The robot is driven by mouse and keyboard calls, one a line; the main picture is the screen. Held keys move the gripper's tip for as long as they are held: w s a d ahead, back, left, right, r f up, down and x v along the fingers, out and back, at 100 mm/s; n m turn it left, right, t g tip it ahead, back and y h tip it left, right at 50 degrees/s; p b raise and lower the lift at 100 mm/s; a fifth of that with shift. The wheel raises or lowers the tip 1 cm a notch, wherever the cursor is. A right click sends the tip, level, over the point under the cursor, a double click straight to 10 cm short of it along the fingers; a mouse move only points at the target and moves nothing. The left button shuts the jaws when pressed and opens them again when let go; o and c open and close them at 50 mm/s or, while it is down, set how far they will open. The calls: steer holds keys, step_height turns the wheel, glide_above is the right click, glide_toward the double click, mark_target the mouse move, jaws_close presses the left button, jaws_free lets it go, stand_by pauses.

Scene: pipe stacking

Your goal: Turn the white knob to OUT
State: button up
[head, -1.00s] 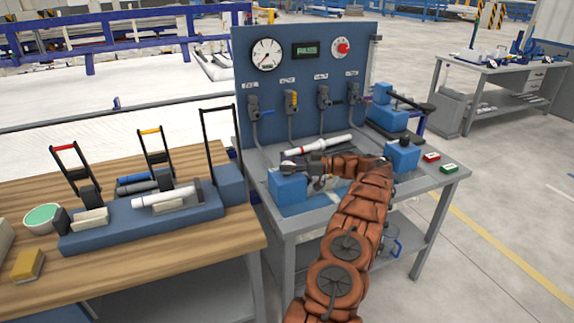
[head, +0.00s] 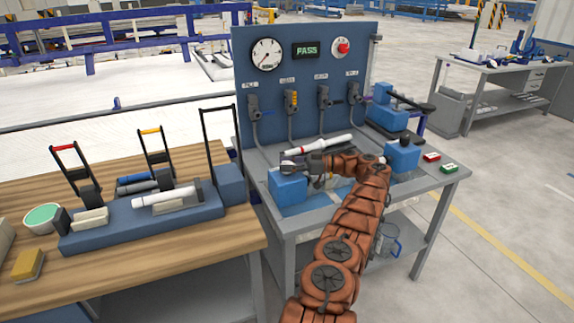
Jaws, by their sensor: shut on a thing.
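The white knob (head: 287,164) is on top of the left blue block (head: 288,187) on the grey test bench. My gripper (head: 296,166) reaches in from the right at the block's top, shut on the knob and covering most of it. Only a small pale part of the knob shows. No OUT mark is legible, so I cannot tell the knob's setting.
A white pipe with a red band (head: 318,144) lies behind my gripper. The right blue block (head: 402,156) has a black knob. The blue panel (head: 310,60) carries a gauge, valves, a red button and a display (head: 305,50) reading PASS. Red and green blocks sit at right.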

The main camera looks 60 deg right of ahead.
mark_target(287, 163)
steer(key=shift+r, duration=0.1)
steer(key=o, duration=1.2)
steer(key=shift+c, duration=0.2)
step_height(287, 163, up, 10)
steer(key=shift+f, duration=0.1)
